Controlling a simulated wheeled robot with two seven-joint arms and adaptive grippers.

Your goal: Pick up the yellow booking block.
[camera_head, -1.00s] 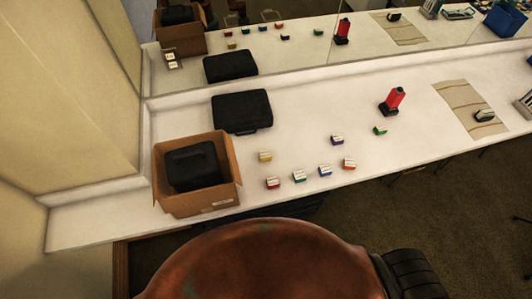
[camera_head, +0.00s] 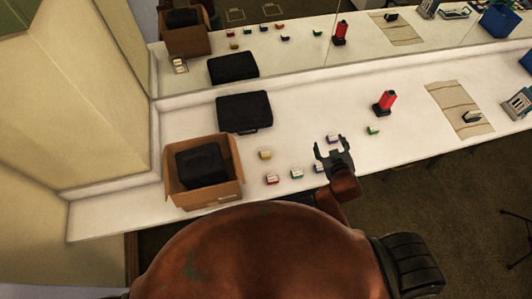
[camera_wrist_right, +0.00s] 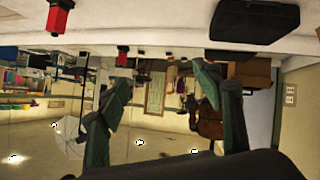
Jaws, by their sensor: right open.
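The yellow booking block (camera_head: 265,154) lies on the white counter, just right of the cardboard box, in the head view. It has a pale top and stands apart from the other blocks. My right gripper (camera_head: 331,144) is open and empty, to the right of the yellow block and near the purple block in the picture. In the right wrist view its two fingers (camera_wrist_right: 164,82) are spread, with nothing between them. The yellow block does not show in that view. My left gripper is not in view.
A red block (camera_head: 272,179), a green block (camera_head: 297,173), a blue block (camera_head: 318,169) and a purple block (camera_head: 333,138) lie nearby. The cardboard box (camera_head: 236,188) holds a black case. Another black case (camera_head: 244,111) lies behind. A mirror backs the counter. A red-topped object (camera_head: 386,101) stands right.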

